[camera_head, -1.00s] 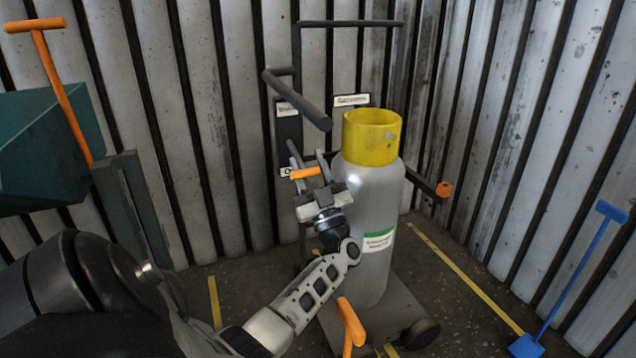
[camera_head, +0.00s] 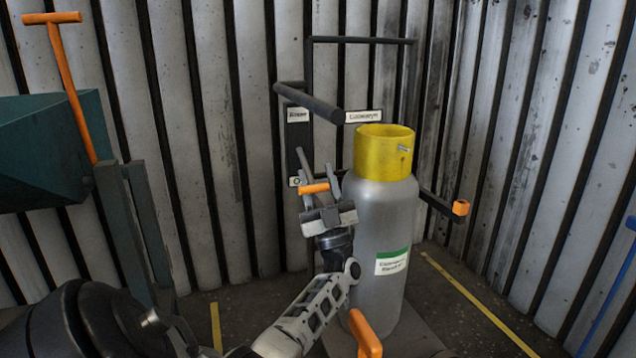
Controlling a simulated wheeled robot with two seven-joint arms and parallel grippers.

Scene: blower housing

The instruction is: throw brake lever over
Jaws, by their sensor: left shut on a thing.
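A small orange-gripped lever (camera_head: 314,188) sits low in front of the dark upright panel (camera_head: 300,140), left of the gas cylinder. I take it for the brake lever; no label on it is readable. My left gripper (camera_head: 318,180) reaches up from below, with its two fingers either side of the orange grip, shut on it. The fingers partly hide the lever's ends and its pivot. My right gripper is not in view.
A grey cylinder (camera_head: 383,230) with a yellow collar (camera_head: 384,150) stands close right of my left gripper. A dark push bar (camera_head: 310,102) juts out above. Another orange handle (camera_head: 365,335) is at the bottom. A teal bin (camera_head: 45,150) stands left.

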